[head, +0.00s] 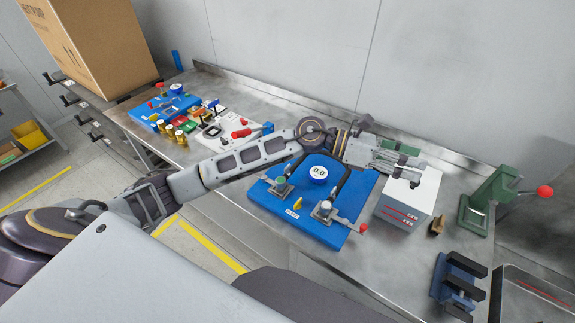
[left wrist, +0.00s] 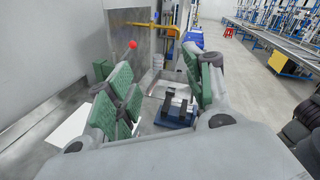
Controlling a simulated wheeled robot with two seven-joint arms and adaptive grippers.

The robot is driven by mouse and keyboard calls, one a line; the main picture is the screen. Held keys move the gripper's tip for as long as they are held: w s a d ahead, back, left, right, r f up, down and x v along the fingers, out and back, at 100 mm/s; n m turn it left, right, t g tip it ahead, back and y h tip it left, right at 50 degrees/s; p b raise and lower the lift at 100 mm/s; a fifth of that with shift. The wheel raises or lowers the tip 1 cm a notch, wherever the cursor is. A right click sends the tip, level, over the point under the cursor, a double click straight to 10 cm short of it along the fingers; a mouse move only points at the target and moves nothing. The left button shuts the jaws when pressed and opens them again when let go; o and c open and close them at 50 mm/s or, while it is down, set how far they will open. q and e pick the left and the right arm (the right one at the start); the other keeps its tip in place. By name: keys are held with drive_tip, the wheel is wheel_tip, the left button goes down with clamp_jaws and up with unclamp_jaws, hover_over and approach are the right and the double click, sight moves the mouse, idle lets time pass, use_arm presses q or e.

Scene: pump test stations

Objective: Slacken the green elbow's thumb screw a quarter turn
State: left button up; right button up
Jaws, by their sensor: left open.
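The blue pump board (head: 331,233) lies on the steel bench with a round blue gauge (head: 319,173) reading 0.0. A small green part (head: 281,181), seemingly the green elbow, sits on the metal fitting at the board's left. Its thumb screw is too small to make out. A second fitting (head: 324,211) with a red-tipped handle (head: 362,228) is at the board's front right. My left gripper (head: 418,166) is open and empty, above the white box, right of and apart from the green part. The left wrist view shows its spread green-padded fingers (left wrist: 158,75). My right gripper is out of view.
A white box (head: 411,196) with red marks stands right of the board. Beyond it are a green lever press (head: 481,196) with a red knob and a blue-black fixture (head: 459,274). Another blue board (head: 165,108) and small coloured parts lie at the bench's left end.

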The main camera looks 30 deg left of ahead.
use_arm(q)
drive_tip(key=a+f+m+g+y, duration=0.2)
drive_tip(key=a+f+m+y, duration=0.2)
drive_tip(key=f, duration=0.2)
drive_tip(key=m+y, duration=0.3)
drive_tip(key=y, duration=1)
hover_over(287, 166)
wheel_tip(287, 166, down, 3)
drive_tip(key=shift+d+f, duration=0.1)
drive_tip(key=shift+f, duration=0.1)
drive_tip(key=shift+f+p, duration=1.65)
drive_tip(key=shift+f, duration=5.2)
